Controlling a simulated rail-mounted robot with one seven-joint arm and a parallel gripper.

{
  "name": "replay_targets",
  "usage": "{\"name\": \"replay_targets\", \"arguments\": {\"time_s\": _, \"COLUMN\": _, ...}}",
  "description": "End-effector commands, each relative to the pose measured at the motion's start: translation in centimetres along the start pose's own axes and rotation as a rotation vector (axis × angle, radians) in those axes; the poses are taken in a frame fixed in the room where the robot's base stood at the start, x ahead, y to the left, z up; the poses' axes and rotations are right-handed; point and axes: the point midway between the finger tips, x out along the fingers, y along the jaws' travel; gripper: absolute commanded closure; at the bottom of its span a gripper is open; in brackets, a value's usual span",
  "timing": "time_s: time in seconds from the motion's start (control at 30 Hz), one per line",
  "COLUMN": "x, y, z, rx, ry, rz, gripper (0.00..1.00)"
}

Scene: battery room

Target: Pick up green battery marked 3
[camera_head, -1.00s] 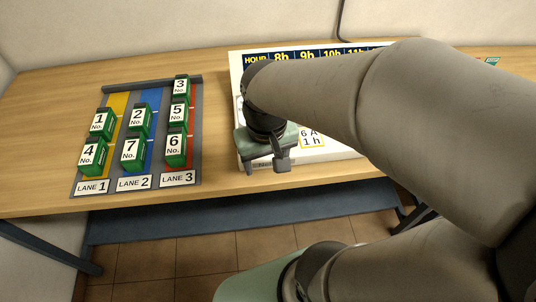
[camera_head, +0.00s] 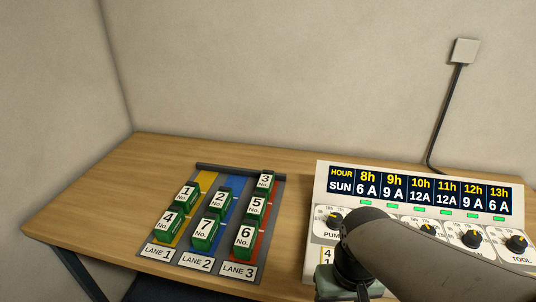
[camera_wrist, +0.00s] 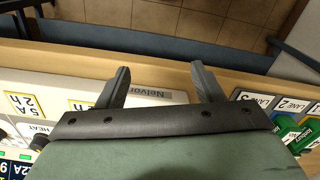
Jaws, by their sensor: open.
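The green battery marked 3 (camera_head: 265,182) stands at the back of the red lane 3 on the lane board (camera_head: 211,265), near its dark back bar. Battery 5 (camera_head: 257,206) and battery 6 (camera_head: 245,238) stand in front of it in the same lane. My gripper (camera_wrist: 160,80) is open and empty in the wrist view, its two fingers apart over the front edge of the white panel. In the head view my wrist hides the fingertips, to the right of the lane board. Battery 3 cannot be made out in the wrist view.
Batteries 1 (camera_head: 186,194) and 4 (camera_head: 168,222) stand in lane 1, batteries 2 (camera_head: 219,200) and 7 (camera_head: 205,233) in lane 2. The white control panel (camera_head: 318,205) with a display and knobs stands right of the board. Bare table (camera_head: 120,190) lies left of the board.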

Motion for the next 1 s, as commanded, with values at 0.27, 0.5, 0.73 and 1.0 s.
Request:
{"name": "replay_targets", "arguments": {"time_s": 0.27, "x": 0.0, "y": 0.0, "z": 0.0, "rx": 0.0, "ry": 0.0, "rz": 0.0, "gripper": 0.39}}
{"name": "replay_targets", "arguments": {"time_s": 0.5, "x": 0.0, "y": 0.0, "z": 0.0, "rx": 0.0, "ry": 0.0, "rz": 0.0, "gripper": 0.34}}
{"name": "replay_targets", "arguments": {"time_s": 0.73, "x": 0.0, "y": 0.0, "z": 0.0, "rx": 0.0, "ry": 0.0, "rz": 0.0, "gripper": 0.23}}
{"name": "replay_targets", "arguments": {"time_s": 1.0, "x": 1.2, "y": -2.5, "z": -5.2, "rx": -0.05, "ry": 0.151, "rz": -0.059, "gripper": 0.23}}
